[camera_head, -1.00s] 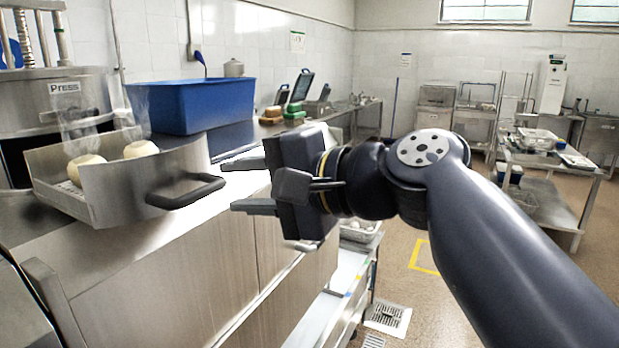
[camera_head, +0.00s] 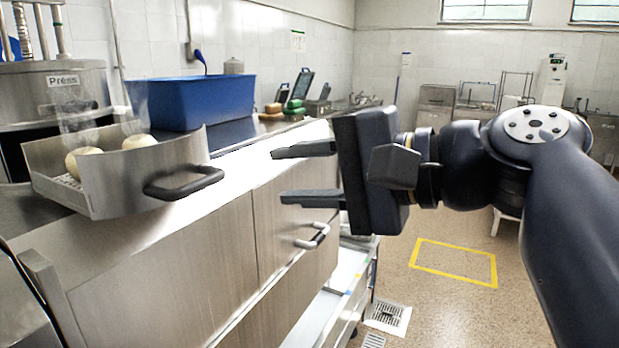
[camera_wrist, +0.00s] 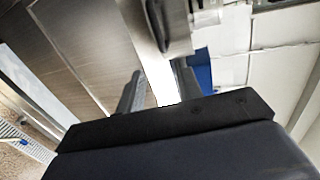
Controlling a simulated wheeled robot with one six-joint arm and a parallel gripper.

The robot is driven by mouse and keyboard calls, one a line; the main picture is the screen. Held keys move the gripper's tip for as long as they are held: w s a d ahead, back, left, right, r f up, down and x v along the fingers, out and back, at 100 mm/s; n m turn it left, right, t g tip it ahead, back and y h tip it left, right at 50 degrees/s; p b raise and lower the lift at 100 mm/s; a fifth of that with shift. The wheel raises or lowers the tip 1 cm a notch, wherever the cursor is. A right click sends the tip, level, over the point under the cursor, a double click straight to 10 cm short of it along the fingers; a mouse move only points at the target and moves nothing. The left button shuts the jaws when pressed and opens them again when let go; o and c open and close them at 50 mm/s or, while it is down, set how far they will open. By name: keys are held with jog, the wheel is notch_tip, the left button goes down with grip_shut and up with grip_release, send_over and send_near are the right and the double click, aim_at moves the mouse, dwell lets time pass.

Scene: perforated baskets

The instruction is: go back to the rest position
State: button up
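My gripper (camera_head: 292,174) is in the middle of the head view, in front of the steel counter and pointing left. Its two fingers are spread apart with nothing between them. In the wrist view the fingers (camera_wrist: 158,88) also stand apart and empty. The perforated steel basket (camera_head: 120,185) with a curved front and a black handle (camera_head: 184,183) sits at the left on the counter. Pale round pieces (camera_head: 140,142) lie in it. The gripper is to the right of the handle and clear of it.
A blue tub (camera_head: 200,103) stands on the counter (camera_head: 240,162) behind the basket. A press (camera_head: 60,95) is at the far left. A cabinet handle (camera_head: 312,237) sticks out of the counter front. Open floor with a yellow outline (camera_head: 455,264) lies to the right.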

aim_at(217, 175)
jog(key=p+x, duration=0.1)
jog(key=x, duration=0.9)
jog(key=shift+r, duration=0.1)
jog(key=shift+w+a+r+p, duration=0.1)
jog(key=shift+w+a+p, duration=0.15)
jog(key=shift+p, duration=0.2)
jog(key=shift+x, duration=0.9)
jog(key=shift+s+d+r, duration=0.1)
